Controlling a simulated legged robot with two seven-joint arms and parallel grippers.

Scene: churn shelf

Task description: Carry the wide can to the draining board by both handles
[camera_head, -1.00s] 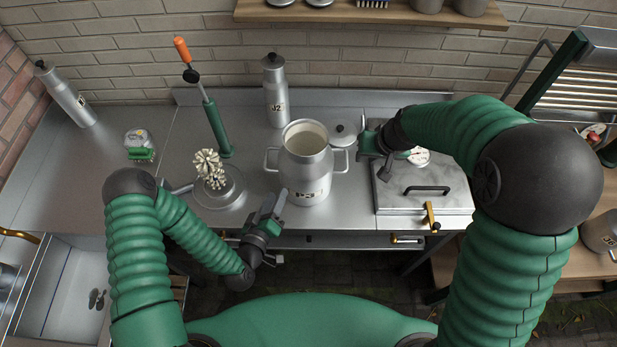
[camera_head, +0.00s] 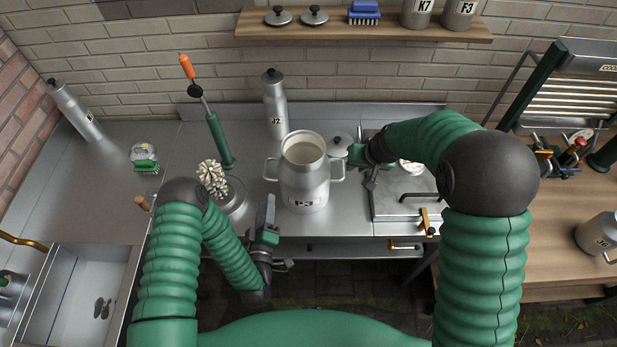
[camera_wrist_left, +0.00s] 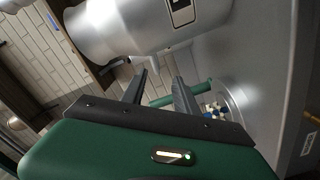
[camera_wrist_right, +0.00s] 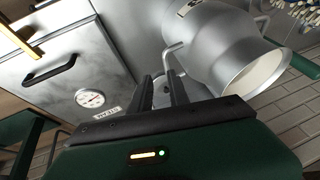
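The wide can (camera_head: 304,182) is silver, open-topped and upright on the steel counter, with a left handle (camera_head: 269,170) and a right handle (camera_head: 338,168). My left gripper (camera_head: 268,205) is in front and left of the can, below its left handle. In the left wrist view its fingers (camera_wrist_left: 160,80) are apart and empty, with the can (camera_wrist_left: 125,28) beyond them. My right gripper (camera_head: 357,158) is beside the right handle. In the right wrist view its fingers (camera_wrist_right: 161,82) are apart, with the handle (camera_wrist_right: 173,50) just beyond the tips. I cannot pick out the draining board for certain.
A tall bottle (camera_head: 275,105) stands behind the can, and a small lid (camera_head: 339,147) lies to its right. A lidded box (camera_head: 405,205) is on the right. The sink (camera_head: 75,290) is at front left.

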